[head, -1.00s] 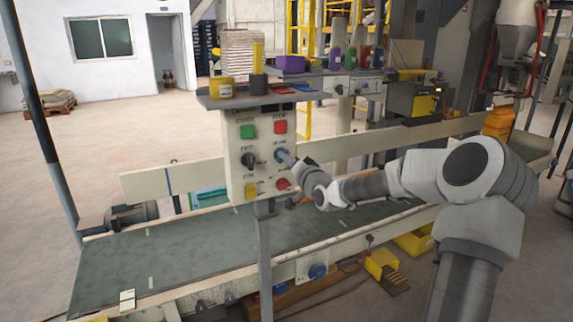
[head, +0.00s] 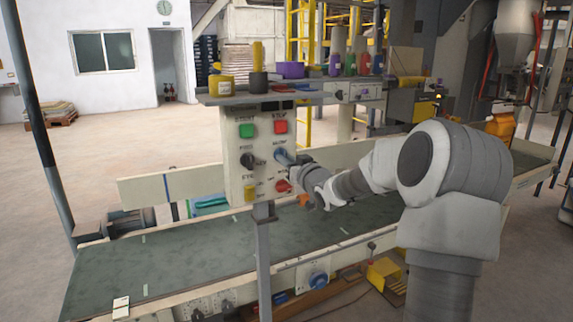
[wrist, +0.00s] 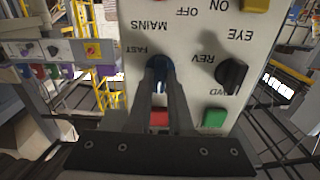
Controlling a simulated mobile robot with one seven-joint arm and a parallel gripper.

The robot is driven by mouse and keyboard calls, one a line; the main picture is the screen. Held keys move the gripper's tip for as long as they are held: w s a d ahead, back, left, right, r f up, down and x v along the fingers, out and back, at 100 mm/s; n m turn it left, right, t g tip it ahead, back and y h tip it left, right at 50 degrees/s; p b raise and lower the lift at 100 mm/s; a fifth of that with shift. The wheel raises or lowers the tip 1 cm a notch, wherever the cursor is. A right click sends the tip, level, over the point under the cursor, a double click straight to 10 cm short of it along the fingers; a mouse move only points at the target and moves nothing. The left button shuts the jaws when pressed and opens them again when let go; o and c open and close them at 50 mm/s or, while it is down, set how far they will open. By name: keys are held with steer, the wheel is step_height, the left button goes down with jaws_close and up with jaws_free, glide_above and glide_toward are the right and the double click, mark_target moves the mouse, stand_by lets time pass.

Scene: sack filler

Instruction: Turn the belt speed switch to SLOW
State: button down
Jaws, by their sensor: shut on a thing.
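The belt speed switch is a blue knob (head: 280,154) on the right side of the pale control panel (head: 264,172). It also shows in the wrist view (wrist: 157,66), where the panel appears upside down and the word FAST is readable beside the knob. My gripper (head: 288,158) reaches it from the right. In the wrist view my gripper's (wrist: 160,80) two fingers are closed on the knob, one on each side, hiding part of it. The label above the knob in the head view is too blurred to read surely, and the pointer's exact direction is unclear.
A green START button (head: 247,130) and red STOP button (head: 280,127) sit above. A black FWD/REV knob (wrist: 232,74) is beside the blue one. A yellow switch (head: 250,192) and red switch (head: 283,186) are below. A shelf (head: 235,99) overhangs the panel; the conveyor belt (head: 190,262) runs beneath.

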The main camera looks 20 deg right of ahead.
steer(key=shift+n, duration=0.4)
steer(key=c, duration=0.8)
jaws_free()
steer(key=s+p, duration=0.1)
steer(key=s, duration=0.4)
steer(key=s+p, duration=0.1)
steer(key=s, duration=0.5)
steer(key=s+p, duration=0.1)
steer(key=s, duration=0.5)
steer(key=shift+s+d, duration=0.25)
steer(key=shift+d, duration=0.05)
